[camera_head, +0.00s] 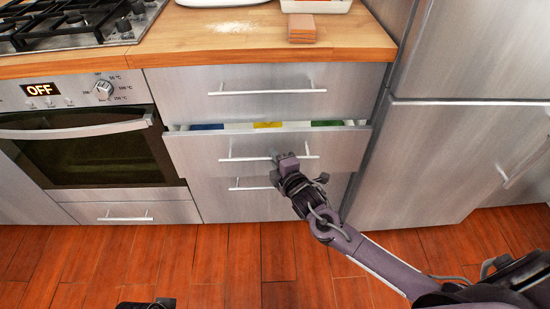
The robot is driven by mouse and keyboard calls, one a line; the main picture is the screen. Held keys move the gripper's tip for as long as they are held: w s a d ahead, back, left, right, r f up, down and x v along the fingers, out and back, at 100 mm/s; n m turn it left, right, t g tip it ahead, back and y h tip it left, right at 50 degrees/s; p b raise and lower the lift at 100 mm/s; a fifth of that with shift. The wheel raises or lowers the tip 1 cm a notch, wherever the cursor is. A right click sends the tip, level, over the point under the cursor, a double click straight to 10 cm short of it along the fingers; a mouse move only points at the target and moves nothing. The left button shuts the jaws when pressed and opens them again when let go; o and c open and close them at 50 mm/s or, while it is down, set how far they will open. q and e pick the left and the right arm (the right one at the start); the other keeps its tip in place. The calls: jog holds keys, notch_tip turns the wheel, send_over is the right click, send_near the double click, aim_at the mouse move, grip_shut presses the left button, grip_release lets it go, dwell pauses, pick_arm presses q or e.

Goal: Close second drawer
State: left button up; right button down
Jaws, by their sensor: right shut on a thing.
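The second drawer (200,152) has a steel front and stands a little open, pulled out from the cabinet. Blue, yellow and green things show in the narrow gap at its top. Its bar handle (245,158) runs across the front. My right gripper (281,160) is at the right part of this handle and is shut on it; the fingers partly hide the bar. My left gripper (147,303) shows only as a dark piece at the bottom edge, and its fingers cannot be made out.
A closed top drawer (265,80) is above and a closed lower drawer (230,205) below. The oven (85,150) stands at left, the fridge (450,150) at right. The wooden counter (200,40) is above. The red wooden floor (200,265) is clear in front.

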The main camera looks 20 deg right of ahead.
jog(key=w, duration=0.2)
jog(key=w+d, duration=0.1)
jog(key=shift+w+f+b, duration=0.1)
jog(key=shift+w+b, duration=0.25)
jog(key=shift+b, duration=0.05)
jog(key=c, duration=1.9)
grip_release()
jog(key=o, duration=0.4)
jog(key=shift+s, duration=0.1)
pick_arm(q)
jog(key=shift+w+d+t+h, duration=0.3)
jog(key=shift+d, duration=0.2)
